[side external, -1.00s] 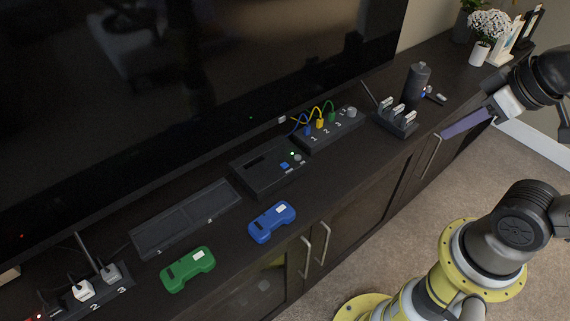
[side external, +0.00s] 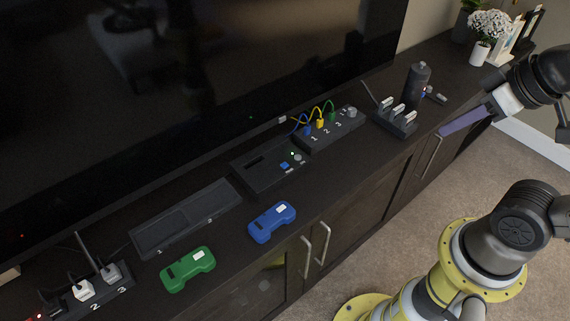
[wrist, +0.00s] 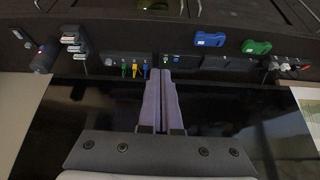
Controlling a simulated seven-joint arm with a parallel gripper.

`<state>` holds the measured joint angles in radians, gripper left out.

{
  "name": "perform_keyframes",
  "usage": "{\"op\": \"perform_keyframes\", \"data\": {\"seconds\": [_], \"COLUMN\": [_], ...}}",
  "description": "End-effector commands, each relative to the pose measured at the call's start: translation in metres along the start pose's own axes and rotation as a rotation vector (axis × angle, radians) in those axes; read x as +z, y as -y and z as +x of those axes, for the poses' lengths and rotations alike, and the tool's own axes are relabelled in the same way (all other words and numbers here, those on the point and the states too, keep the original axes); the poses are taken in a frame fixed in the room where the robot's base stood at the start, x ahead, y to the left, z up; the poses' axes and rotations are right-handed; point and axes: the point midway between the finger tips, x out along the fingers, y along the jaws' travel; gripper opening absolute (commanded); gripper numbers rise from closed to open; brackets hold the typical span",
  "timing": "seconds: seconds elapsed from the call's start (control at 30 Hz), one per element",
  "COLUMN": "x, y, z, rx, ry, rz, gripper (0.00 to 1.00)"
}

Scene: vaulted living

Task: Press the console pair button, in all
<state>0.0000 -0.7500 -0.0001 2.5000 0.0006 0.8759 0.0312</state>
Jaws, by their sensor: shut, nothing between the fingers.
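The console (side external: 262,178) is a flat black box on the dark cabinet below the television. It has a dark slot, a blue button (side external: 284,165), a round grey knob or button (side external: 298,157) and a small lit green lamp (side external: 292,153). I cannot read which one is marked pair. My gripper (side external: 442,134) has long purple fingers, shut and empty, out past the cabinet's front edge at the right, well apart from the console. In the wrist view, the shut fingers (wrist: 160,73) point toward the cabinet, and the console (wrist: 181,62) shows small and dark just right of their tips.
A box with blue, yellow and green plugs (side external: 342,128) adjoins the console. A plug strip (side external: 396,123) and dark bottle (side external: 416,82) stand right of it. Blue (side external: 272,222) and green (side external: 188,269) handhelds lie in front, with a flat tray (side external: 186,218) to the left.

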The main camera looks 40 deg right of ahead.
Motion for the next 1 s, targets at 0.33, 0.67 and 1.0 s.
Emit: {"op": "perform_keyframes", "data": {"seconds": [0.33, 0.67, 1.0], "x": [-0.123, -0.242, -0.267], "y": [0.013, 0.037, 0.066], "z": [-0.004, 0.078, 0.222], "rx": [-0.095, -0.22, -0.252], "ry": [-0.336, -0.473, -0.448], "rz": [0.27, 0.537, 0.696], "gripper": [0.0, 0.0, 0.0]}}
